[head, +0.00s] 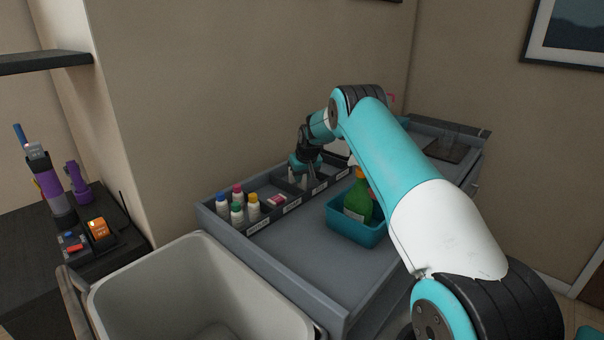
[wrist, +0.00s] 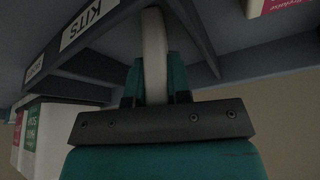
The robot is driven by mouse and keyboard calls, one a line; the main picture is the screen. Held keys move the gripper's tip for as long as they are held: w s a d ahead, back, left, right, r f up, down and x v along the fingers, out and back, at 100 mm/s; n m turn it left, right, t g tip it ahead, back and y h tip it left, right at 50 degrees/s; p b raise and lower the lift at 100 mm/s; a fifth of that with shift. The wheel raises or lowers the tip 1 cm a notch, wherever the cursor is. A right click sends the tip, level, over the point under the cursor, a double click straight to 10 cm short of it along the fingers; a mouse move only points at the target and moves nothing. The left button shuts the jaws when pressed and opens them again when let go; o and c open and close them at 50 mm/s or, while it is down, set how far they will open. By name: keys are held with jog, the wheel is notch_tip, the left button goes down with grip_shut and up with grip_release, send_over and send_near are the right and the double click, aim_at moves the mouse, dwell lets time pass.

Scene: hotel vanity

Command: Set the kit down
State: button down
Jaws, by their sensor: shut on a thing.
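My gripper (head: 304,174) is down at the divided organizer (head: 262,226) along the back of the grey cart. In the wrist view my gripper (wrist: 155,85) is shut on a narrow whitish thing, the kit (wrist: 154,45), which stands between the teal fingers. A compartment label reading KITS (wrist: 88,22) is close beside it. In the head view the kit is mostly hidden by the gripper. I cannot tell whether its lower end touches the compartment floor.
Several capped bottles (head: 237,208) and a pink-and-white item (head: 277,200) occupy the organizer's left compartments. A teal caddy (head: 343,232) with a green spray bottle (head: 358,198) stands in front on the cart. A grey bin (head: 190,290) is at the near left.

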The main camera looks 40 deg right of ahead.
jog(key=c, duration=1.1)
grip_release()
jog(key=shift+o, duration=0.2)
jog(key=b+v, duration=0.3)
jog(key=v, duration=0.9)
jog(key=s+a+r+n+y, duration=0.1)
jog(key=s+a+r+n, duration=0.2)
jog(key=a, duration=0.7)
jog(key=s+a+r+g+y, duration=0.1)
jog(key=s+a+r, duration=0.3)
jog(key=a, duration=0.5)
jog(key=s+a+r+n+y, duration=0.1)
jog(key=s+a+n, duration=0.1)
jog(key=s+a, duration=0.6)
jog(key=s+a+n+g, duration=0.1)
jog(key=s+a, duration=0.4)
jog(key=s, duration=0.3)
jog(key=s+a+n+g+y, duration=0.1)
jog(key=s+a, duration=0.3)
jog(key=s, duration=0.4)
jog(key=s+a+n+g+y, duration=0.1)
jog(key=s+a+n, duration=0.2)
jog(key=s, duration=0.6)
jog(key=a, duration=0.2)
jog(key=shift+a+f, duration=0.3)
jog(key=shift+f, duration=0.1)
